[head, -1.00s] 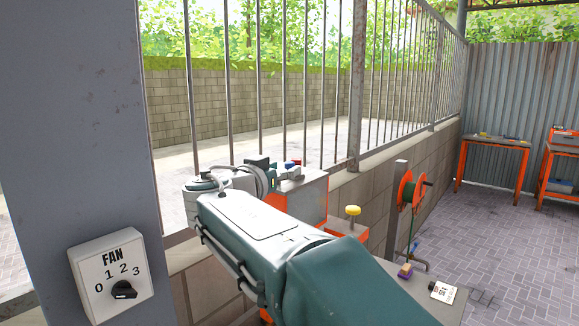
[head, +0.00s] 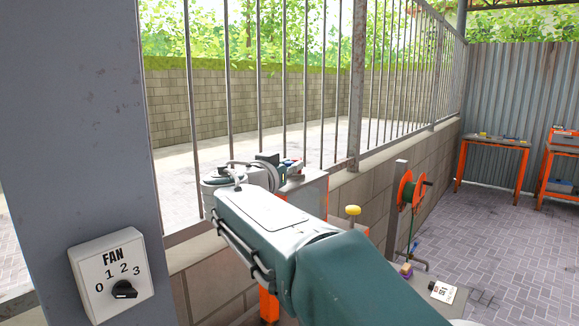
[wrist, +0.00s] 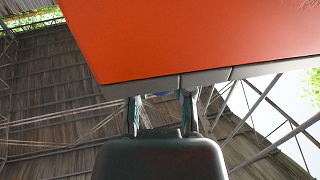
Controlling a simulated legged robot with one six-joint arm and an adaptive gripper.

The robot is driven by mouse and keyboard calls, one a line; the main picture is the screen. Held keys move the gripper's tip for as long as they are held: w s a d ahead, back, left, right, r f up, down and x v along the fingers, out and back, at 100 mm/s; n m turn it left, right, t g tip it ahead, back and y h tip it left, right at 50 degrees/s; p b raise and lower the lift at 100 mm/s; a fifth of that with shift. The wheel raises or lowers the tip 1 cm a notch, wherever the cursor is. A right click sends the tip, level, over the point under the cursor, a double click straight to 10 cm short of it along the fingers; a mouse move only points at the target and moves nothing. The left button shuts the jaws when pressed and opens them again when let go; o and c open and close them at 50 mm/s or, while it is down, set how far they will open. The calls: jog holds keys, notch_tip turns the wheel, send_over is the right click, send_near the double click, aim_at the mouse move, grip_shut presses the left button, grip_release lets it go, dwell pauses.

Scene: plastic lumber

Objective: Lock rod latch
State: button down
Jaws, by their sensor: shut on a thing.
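An orange box (wrist: 190,40) with a grey edge strip fills the top of the wrist view. My gripper (wrist: 160,100) reaches up to that edge from below, one finger on each side of a small bluish part (wrist: 160,96). It is shut on this part, which is mostly hidden; I cannot tell for certain that it is the rod latch.
A yellow knob (head: 353,211) and an orange reel (head: 406,190) on a post stand to the right. A fan switch (head: 112,278) is on the grey pillar at left. Barred fencing (head: 357,90) runs behind the box.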

jog(key=shift+w+a+n+t+y, duration=0.15)
jog(key=shift+n+t+y, duration=0.25)
jog(key=shift+n+y, duration=0.5)
jog(key=shift+w+n+t+y, duration=0.15)
jog(key=shift+n+t+y, duration=0.3)
jog(key=shift+y, duration=0.75)
jog(key=c, duration=0.5)
grip_release()
jog(key=shift+a, duration=0.1)
jog(key=v, duration=1.2)
